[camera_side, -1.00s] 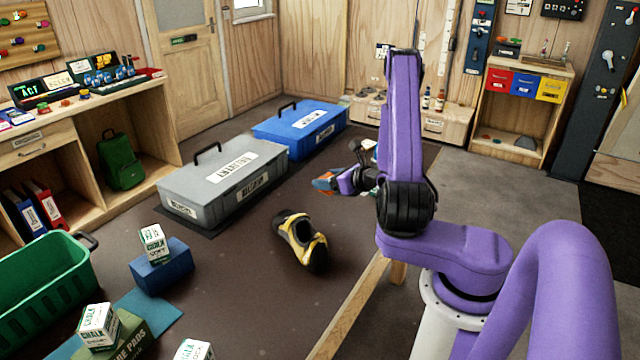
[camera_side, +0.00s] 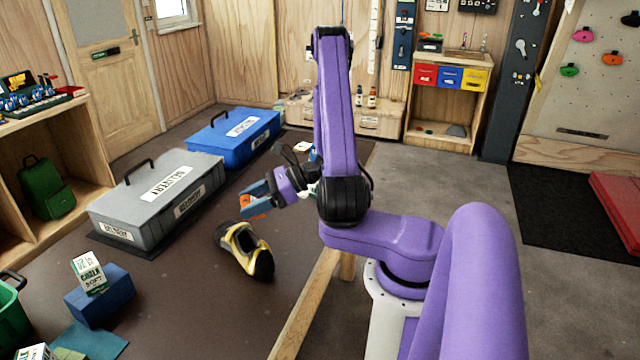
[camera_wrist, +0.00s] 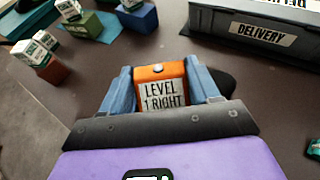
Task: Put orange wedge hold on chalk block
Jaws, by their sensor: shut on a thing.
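My gripper (camera_side: 250,203) is shut on the orange wedge hold (camera_wrist: 160,72), which sits between the two blue fingers. A white label on the hold reads "LEVEL 1 RIGHT" in the wrist view. The hold is a small orange patch in the side view (camera_side: 260,206), raised above the dark floor. One chalk block (camera_side: 88,272) rests tilted on a blue block (camera_side: 100,297) at the lower left, well away from my gripper. In the wrist view, chalk blocks also sit on a green block (camera_wrist: 90,27) and a red-brown block (camera_wrist: 50,71).
A black and yellow climbing shoe (camera_side: 245,252) lies on the floor below my gripper. A grey delivery case (camera_side: 150,205) and a blue case (camera_side: 230,138) stand behind. A green crate (camera_side: 8,318) is at the left edge. Open floor lies between the shoe and the blue block.

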